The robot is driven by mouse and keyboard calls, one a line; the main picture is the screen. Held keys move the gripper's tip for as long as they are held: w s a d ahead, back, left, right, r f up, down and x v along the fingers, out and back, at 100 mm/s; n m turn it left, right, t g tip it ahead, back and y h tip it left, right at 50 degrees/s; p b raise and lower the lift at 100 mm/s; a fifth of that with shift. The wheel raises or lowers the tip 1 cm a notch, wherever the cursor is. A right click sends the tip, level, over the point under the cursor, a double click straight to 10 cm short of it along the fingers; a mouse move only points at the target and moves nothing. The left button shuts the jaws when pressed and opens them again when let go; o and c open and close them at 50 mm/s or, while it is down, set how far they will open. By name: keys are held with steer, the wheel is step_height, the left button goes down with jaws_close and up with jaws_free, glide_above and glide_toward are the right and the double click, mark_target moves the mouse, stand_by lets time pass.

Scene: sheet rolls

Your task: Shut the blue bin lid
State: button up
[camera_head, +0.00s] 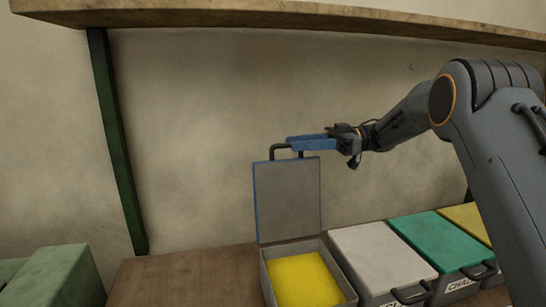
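The blue bin lid (288,199) stands open and upright, its grey inner face toward me and a thin blue edge showing. A black handle (279,148) sticks up at its top edge. The lid belongs to an open grey bin (349,287) with a flat yellow filling (303,280). My gripper (293,143) comes in from the right, its long blue fingers pointing left above the lid. The fingers overlap the handle's right part in the picture. I cannot tell whether they touch or grasp it.
To the right stand shut bins with a white lid (375,255), a green lid (436,244) and a yellow lid (469,220), with black front handles. A wooden shelf (270,17) runs above. A green box (58,278) is at lower left. The wooden surface (185,278) between is clear.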

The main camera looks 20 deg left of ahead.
mark_target(274, 147)
steer(key=shift+w+f, duration=0.1)
steer(key=shift+f, duration=0.2)
steer(key=shift+p+x, duration=1.45)
steer(key=shift+x, duration=2.55)
steer(key=shift+d, duration=0.1)
steer(key=shift+c, duration=0.4)
jaws_close()
